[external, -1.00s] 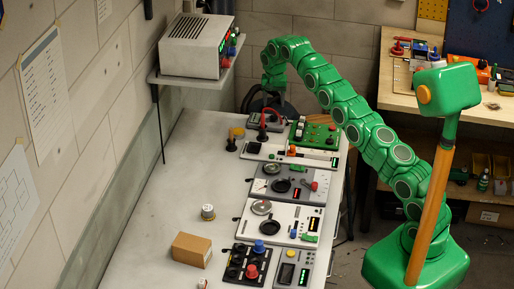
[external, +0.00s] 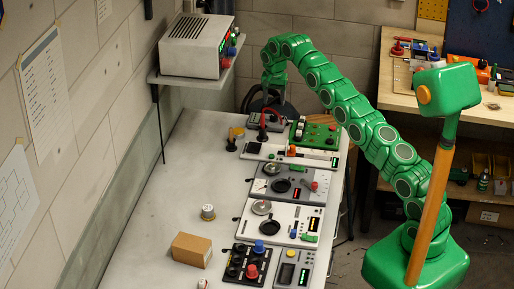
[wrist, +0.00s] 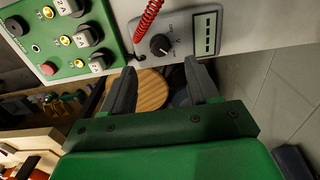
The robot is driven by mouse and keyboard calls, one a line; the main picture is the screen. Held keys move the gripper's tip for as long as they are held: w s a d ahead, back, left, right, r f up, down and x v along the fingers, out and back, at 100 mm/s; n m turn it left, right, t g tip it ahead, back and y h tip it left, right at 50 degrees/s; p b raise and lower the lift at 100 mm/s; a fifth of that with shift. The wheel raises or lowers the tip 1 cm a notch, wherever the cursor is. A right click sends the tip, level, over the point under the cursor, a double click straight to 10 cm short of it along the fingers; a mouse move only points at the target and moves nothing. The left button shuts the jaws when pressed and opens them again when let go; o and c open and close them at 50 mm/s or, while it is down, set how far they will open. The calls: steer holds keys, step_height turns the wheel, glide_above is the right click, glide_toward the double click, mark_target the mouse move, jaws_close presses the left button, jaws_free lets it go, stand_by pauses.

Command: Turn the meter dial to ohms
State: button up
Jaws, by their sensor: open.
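The grey meter (wrist: 178,40) has a round dark dial knob (wrist: 160,45) and a small display (wrist: 206,33). A red coiled cord (wrist: 148,18) hangs in front of its left part. The dial's markings are too small to read. My gripper (wrist: 160,67) is open and empty, its two dark fingers pointing at the meter's near edge, with the dial just beyond and between the tips, apart from them. In the external view the meter (external: 259,123) stands at the far end of the bench, with my gripper above and behind it.
A green panel (wrist: 68,35) with several switches sits left of the meter. A round wooden stool top (wrist: 150,92) is below the fingers. In the external view, several panels line the bench (external: 190,155), and a shelf (external: 195,80) with a power unit hangs at the left.

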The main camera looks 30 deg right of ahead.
mark_target(274, 116)
steer(key=shift+f, duration=3.7)
steer(key=c, duration=1)
steer(key=shift+n, duration=0.7)
steer(key=shift+c, duration=0.2)
steer(key=o, duration=1)
steer(key=shift+o, duration=0.2)
steer(key=shift+r, duration=0.1)
steer(key=shift+r, duration=3.8)
